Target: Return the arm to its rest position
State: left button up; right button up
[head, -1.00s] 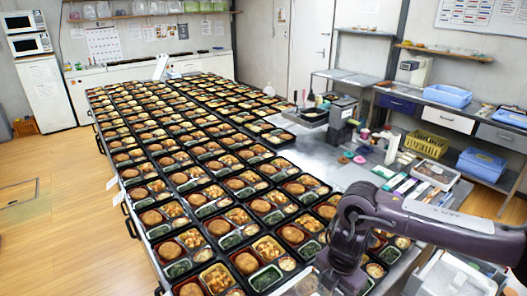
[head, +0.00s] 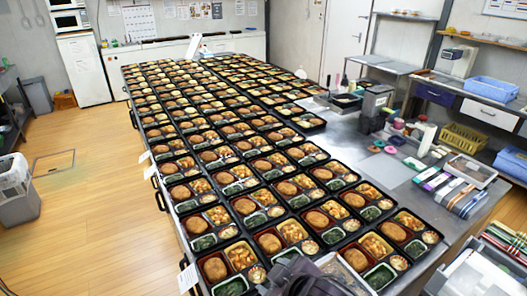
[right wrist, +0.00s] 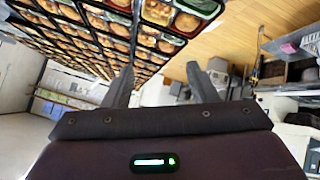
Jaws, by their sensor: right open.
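Rows of black bento trays (head: 273,241) with brown patties, greens and orange-toned food cover the long metal table in the head view. My right arm shows only as a dark piece at the bottom edge of the head view, and its fingertips cannot be made out there. In the right wrist view my right gripper (right wrist: 164,84) has its two dark fingers spread apart with nothing between them. The bento trays also show at the top of that view, apart from the fingers. My left gripper is in neither view.
The metal table (head: 353,140) has a bare part right of the trays, with tape rolls and coloured boxes (head: 447,190). Blue bins (head: 490,89) and a yellow crate (head: 464,138) stand at right. A grey bin (head: 17,195) stands on the open wooden floor at left.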

jog(key=s+d+f+m+g+h, duration=0.2)
jog(key=s+d+f+m+g, duration=0.25)
jog(key=d, duration=0.45)
jog(key=s+d+f+m+g+h, duration=0.1)
jog(key=s+d+f+m+h, duration=0.15)
jog(key=s+d+m, duration=0.45)
notch_tip(320, 180, down, 37)
jog(key=s+d+n+b, duration=0.1)
jog(key=s+n+b, duration=0.2)
jog(key=b, duration=0.2)
jog(key=s+d+f+g+b, duration=0.2)
jog(key=s+d+f+b, duration=0.1)
jog(key=s+f, duration=1.5)
jog(key=shift+s+d+f, duration=0.25)
jog(key=shift+d+f, duration=0.1)
jog(key=shift+f, duration=0.6)
